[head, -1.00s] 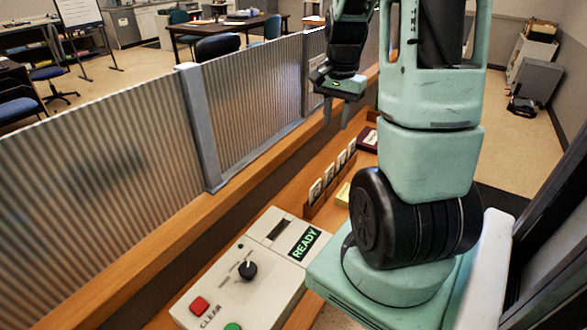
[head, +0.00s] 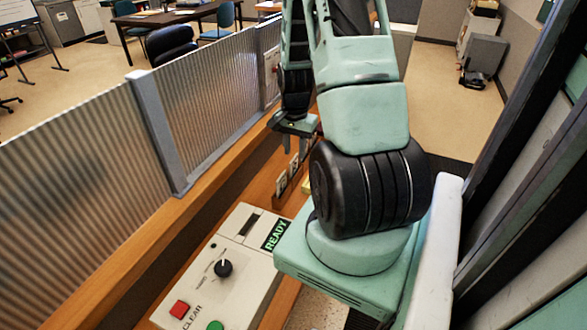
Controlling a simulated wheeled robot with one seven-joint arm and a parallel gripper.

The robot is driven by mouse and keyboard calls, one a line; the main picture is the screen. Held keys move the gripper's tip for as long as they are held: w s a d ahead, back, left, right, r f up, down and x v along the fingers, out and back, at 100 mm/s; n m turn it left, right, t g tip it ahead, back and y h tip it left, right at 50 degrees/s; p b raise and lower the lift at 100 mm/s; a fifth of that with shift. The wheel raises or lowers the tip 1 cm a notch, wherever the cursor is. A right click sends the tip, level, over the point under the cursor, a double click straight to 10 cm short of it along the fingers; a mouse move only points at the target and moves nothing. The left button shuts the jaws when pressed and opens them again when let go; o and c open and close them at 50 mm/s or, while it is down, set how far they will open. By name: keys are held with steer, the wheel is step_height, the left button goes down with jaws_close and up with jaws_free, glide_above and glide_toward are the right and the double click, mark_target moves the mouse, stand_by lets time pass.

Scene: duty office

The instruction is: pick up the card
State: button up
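Several small white upright tags or cards (head: 282,183) stand in a row in a wooden rack on the counter, behind the console. I cannot tell which one is the task's card, or whether it is one of these. My gripper (head: 297,139) points down over the far part of this row, close to it. Its fingers are small and dark here, and I cannot tell how far apart they are or whether they touch anything. My arm hides part of the counter beyond the rack. A bit of a yellow thing (head: 306,186) shows beside the rack.
A cream console (head: 207,262) with a slot, a READY display, a black knob, and red and green buttons stands on the wooden counter. A corrugated partition (head: 75,170) with a metal post runs along the counter's left side. Open floor (head: 437,85) lies beyond.

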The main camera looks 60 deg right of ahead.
mark_target(294, 158)
steer(key=shift+w+a+f+p, duration=0.1)
steer(key=shift+f+p, duration=0.9)
steer(key=shift+f, duration=1.45)
jaws_close()
